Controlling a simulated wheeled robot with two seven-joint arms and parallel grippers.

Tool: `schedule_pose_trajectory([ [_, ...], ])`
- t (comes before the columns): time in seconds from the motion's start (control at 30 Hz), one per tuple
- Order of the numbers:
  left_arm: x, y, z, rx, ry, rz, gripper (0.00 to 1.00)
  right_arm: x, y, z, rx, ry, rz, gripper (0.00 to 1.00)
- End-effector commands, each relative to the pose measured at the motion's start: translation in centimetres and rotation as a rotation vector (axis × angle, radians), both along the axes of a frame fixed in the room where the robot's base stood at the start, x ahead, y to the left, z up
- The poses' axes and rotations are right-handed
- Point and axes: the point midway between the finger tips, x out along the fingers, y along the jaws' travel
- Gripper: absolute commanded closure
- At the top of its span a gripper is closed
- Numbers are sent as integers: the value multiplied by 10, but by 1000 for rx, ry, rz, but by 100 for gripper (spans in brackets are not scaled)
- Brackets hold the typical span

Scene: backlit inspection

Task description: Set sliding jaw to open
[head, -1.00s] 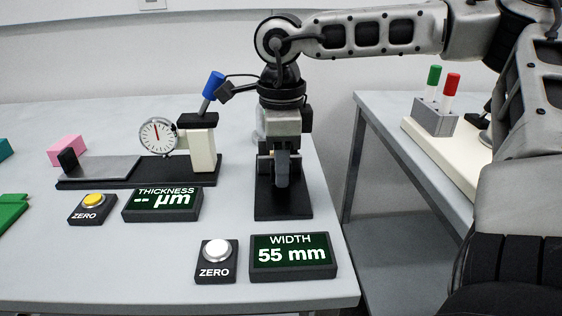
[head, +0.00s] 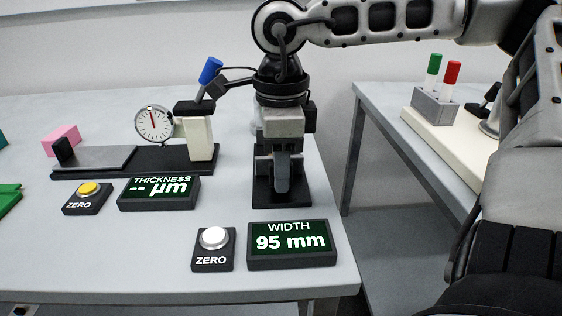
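The width gauge with the sliding jaw stands on a black base (head: 268,195) on the table. My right gripper (head: 283,160) comes down over it from above and hides most of the jaw, so I cannot see the jaw itself clearly. Whether the fingers are open or shut on it does not show. The width display (head: 291,243) in front reads 95 mm. A white zero button (head: 214,238) sits to its left. My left gripper is not in view.
At the left stand a thickness gauge with a dial (head: 153,123), a blue-tipped lever (head: 210,71), a thickness display (head: 158,193) and a yellow zero button (head: 89,188). A pink block (head: 62,139) lies behind. A second table (head: 385,150) at the right carries green and red pens (head: 451,82) in a holder.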

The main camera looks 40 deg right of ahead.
Motion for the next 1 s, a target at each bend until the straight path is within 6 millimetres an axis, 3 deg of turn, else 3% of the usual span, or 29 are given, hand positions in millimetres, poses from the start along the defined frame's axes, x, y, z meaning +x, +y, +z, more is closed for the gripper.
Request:
schedule_pose_trajectory([
  [0.3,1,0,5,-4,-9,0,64,1,-1,1,-4,-3,-1,65],
  [0.47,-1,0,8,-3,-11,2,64,2,-2,17,-7,-6,-2,65],
  [1.0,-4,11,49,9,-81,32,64,1,-1,137,-4,-6,-1,65],
])
